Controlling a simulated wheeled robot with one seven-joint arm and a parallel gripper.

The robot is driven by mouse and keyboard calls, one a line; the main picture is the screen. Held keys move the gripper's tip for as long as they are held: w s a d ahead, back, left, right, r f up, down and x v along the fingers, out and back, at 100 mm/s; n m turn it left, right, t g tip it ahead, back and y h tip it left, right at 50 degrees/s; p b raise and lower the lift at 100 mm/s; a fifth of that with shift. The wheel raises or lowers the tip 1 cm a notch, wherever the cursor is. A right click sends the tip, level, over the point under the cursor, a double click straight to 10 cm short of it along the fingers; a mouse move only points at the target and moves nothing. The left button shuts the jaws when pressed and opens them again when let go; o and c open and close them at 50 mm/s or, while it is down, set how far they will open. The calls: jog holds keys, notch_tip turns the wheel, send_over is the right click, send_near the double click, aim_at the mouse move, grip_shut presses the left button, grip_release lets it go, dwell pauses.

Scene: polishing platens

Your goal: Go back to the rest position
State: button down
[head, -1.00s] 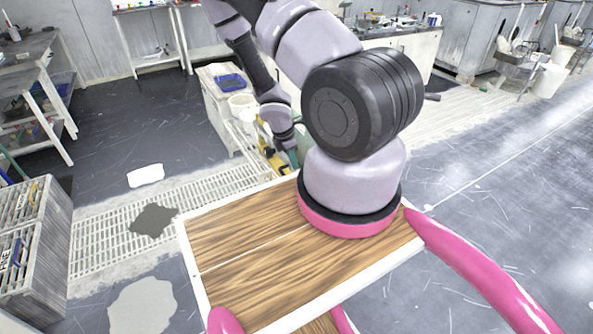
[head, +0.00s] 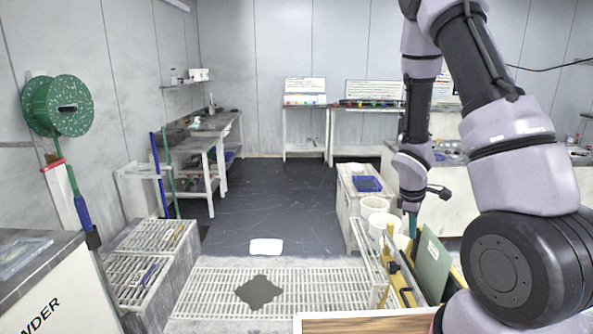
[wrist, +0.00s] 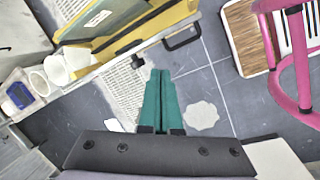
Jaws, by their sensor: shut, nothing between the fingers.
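My gripper (head: 412,225) hangs pointing down at the right of the head view, its green fingers partly hidden behind a yellow-edged panel. In the wrist view its two green fingers (wrist: 162,103) lie side by side, closed with nothing between them. It is apart from the things below it. My arm is bent, with its big dark joint at the lower right of the head view.
Close to my gripper stand a yellow-framed rack (head: 400,280) with a green panel (head: 432,262) and white buckets (head: 378,222). A white cabinet (head: 350,205) holds a blue tray (head: 367,184). Slatted crates (head: 150,265) stand left. The dark floor (head: 270,205) between is open.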

jog(key=s+a+r+m+t+y, duration=0.15)
jog(key=r+m, duration=0.35)
jog(key=r, duration=0.7)
jog(key=s+a+r+m+t, duration=0.15)
jog(key=r+m, duration=0.25)
jog(key=r, duration=0.7)
jog(key=s+a+r+m+t+y, duration=0.1)
jog(key=s+a+r+m, duration=0.2)
jog(key=s+r, duration=0.4)
jog(key=s+a+r+m+t+y, duration=0.1)
jog(key=s+a+r+m+y, duration=0.1)
jog(key=s+r, duration=0.5)
jog(key=shift+s+a+r+m+t, duration=0.25)
jog(key=shift+s+a+m+t, duration=0.1)
jog(key=shift+a+m, duration=0.6)
